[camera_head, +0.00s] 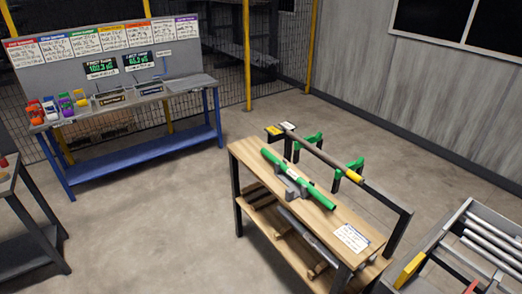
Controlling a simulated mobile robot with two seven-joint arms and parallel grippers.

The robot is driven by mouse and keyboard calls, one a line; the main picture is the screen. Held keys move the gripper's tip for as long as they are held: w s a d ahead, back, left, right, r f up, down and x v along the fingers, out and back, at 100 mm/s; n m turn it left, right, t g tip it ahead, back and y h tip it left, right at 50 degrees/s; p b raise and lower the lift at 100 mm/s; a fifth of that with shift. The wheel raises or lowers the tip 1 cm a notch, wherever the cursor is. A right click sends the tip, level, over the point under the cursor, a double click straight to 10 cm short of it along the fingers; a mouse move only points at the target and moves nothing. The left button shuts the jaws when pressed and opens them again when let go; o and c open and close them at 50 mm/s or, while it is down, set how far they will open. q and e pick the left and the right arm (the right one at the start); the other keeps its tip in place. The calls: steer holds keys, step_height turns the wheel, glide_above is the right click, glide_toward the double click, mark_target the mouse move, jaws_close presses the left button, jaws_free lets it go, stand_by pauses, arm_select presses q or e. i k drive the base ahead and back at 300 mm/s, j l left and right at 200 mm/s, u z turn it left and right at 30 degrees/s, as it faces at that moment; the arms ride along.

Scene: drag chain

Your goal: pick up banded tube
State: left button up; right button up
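A green tube (318,197) lies slantwise on a grey holder (291,188) on the wooden-topped bench (249,149). A pale patch shows near its middle. Behind it, a long grey-brown tube (320,154) with a yellow section (354,178) at its near end runs roughly parallel. Green supports (340,184) stand beside this tube. I cannot tell for sure which of the two is the banded tube. Neither of my grippers is in view.
A rack (407,270) with several silvery tubes (493,250) stands at the lower right. A blue-framed bench (127,154) with coloured items and posted sheets is at the back left. A dark table (32,250) is at the left edge. Open floor (160,235) lies between.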

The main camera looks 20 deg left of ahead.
mark_target(350, 173)
steer(key=u, duration=0.2)
steer(key=i+j, duration=1)
steer(key=j, duration=0.2)
steer(key=i+z, duration=0.05)
